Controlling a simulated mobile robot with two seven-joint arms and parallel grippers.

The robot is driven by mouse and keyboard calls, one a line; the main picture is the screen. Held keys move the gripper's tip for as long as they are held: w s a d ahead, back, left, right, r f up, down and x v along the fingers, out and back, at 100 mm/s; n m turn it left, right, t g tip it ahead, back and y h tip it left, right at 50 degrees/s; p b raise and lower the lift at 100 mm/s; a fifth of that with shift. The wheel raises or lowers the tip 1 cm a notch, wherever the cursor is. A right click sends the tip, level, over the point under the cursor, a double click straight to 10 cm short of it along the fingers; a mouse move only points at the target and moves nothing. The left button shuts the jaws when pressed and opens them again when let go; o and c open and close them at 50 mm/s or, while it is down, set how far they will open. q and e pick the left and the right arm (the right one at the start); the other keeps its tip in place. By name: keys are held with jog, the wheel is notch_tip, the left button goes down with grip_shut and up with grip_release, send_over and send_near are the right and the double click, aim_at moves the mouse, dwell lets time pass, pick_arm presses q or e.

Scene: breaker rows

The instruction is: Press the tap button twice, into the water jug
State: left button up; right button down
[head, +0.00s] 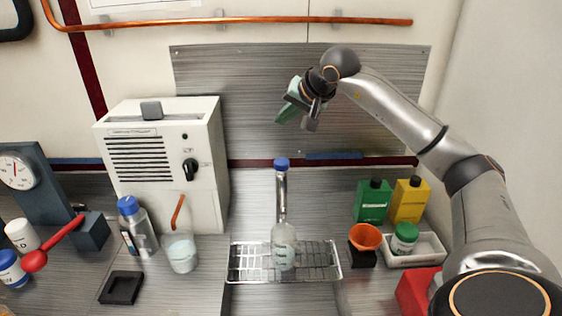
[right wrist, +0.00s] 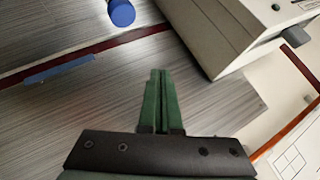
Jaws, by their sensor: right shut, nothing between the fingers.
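The tap (head: 281,195) is a slim steel column with a blue button (head: 281,163) on top. The button also shows at the top edge of the right wrist view (right wrist: 121,12). A clear vessel with some liquid, seemingly the water jug (head: 284,246), stands upright on the wire rack below the tap. My right gripper (head: 284,114) is shut and empty, with green fingers, in the air above the button's level and apart from it. In the right wrist view its fingers (right wrist: 158,90) are together and touch nothing. My left gripper is not in view.
A white cabinet (head: 205,130) with a black knob stands left of the tap. A beaker (head: 181,252) and a blue-capped bottle (head: 140,230) stand before it. Right of the rack (head: 236,262) are an orange funnel (head: 365,236), green (head: 371,203) and yellow (head: 408,203) bottles.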

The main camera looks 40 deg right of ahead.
jog(key=b, duration=0.7)
send_over(280, 162)
jog(key=s, duration=0.1)
notch_tip(280, 162, down, 8)
jog(key=shift+s+r, duration=0.1)
jog(key=shift+r, duration=0.15)
jog(key=shift+f+b, duration=0.3)
jog(key=shift+f, duration=0.35)
dwell(0.7)
jog(key=shift+f, duration=0.4)
jog(key=shift+f+b, duration=0.9)
jog(key=shift+f, duration=0.15)
dwell(0.8)
jog(key=shift+r+p, duration=1.35)
jog(key=shift+r, duration=0.05)
